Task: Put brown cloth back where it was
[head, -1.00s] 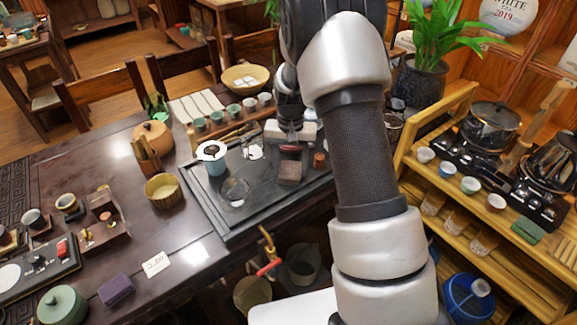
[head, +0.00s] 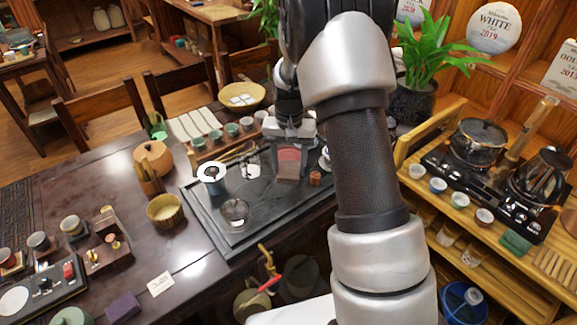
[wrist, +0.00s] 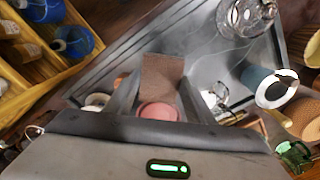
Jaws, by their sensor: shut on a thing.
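The brown cloth (head: 287,172) is a small dark brown rectangle at the right part of the black tea tray (head: 227,239). My gripper (head: 290,159) is shut on it from above. In the wrist view the cloth (wrist: 162,72) sticks out beyond the fingertips (wrist: 160,88). A reddish-pink rounded thing (wrist: 158,111) shows between the fingers, nearer the palm; I cannot tell whether it touches the cloth. The cloth looks close above the tray, but I cannot tell if its lower edge touches.
On the tray are a blue cup with white rim (head: 211,174), a glass vessel (head: 234,210) and a small brown cup (head: 315,178). Small cups (head: 231,130) line the back. A bamboo shelf (head: 455,108) with pots stands right. Bare tray surface lies front left of the cloth.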

